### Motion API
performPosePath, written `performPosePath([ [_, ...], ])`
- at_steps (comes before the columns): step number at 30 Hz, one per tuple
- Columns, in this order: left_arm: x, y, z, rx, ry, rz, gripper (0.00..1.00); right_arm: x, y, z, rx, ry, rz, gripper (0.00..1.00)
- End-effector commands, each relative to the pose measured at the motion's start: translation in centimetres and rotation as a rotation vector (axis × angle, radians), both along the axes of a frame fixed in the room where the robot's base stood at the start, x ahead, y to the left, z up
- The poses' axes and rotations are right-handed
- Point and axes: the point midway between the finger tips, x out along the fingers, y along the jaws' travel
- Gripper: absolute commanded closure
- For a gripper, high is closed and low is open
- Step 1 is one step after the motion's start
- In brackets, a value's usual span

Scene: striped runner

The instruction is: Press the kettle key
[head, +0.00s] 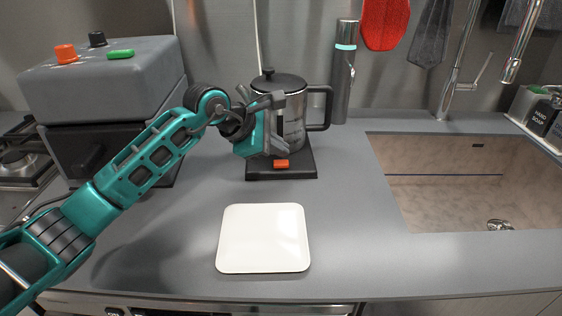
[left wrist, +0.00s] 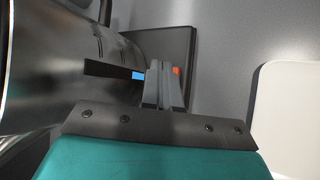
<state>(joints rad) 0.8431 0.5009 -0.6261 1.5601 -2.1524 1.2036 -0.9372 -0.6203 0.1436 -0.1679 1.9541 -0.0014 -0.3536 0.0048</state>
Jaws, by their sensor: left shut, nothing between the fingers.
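The kettle (head: 293,125) is metal with a black lid and a black handle on its right. It stands on a dark base (head: 300,168) on the grey counter. The kettle key (head: 281,164) is a small orange-red piece at the front of that base. My left gripper (head: 286,147) is shut and empty in front of the kettle, just above the key. In the left wrist view, the shut fingers (left wrist: 162,84) partly cover the key (left wrist: 176,71), beside the kettle (left wrist: 60,65). Whether they touch the key, I cannot tell. My right gripper is not in view.
A white square plate (head: 263,240) lies in front of the base. A grey box-like appliance (head: 110,90) with orange, black and green pieces on top stands at left. A tall metal flask (head: 342,75) stands behind. The sink (head: 470,180) is at right.

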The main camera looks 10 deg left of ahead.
Motion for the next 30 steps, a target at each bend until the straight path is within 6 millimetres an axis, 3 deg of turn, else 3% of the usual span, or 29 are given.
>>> performPosePath([
  [30, 0.0, 0.0, -1.0, 0.0, 0.0, 0.0, 1.0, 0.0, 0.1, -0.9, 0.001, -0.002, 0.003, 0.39],
])
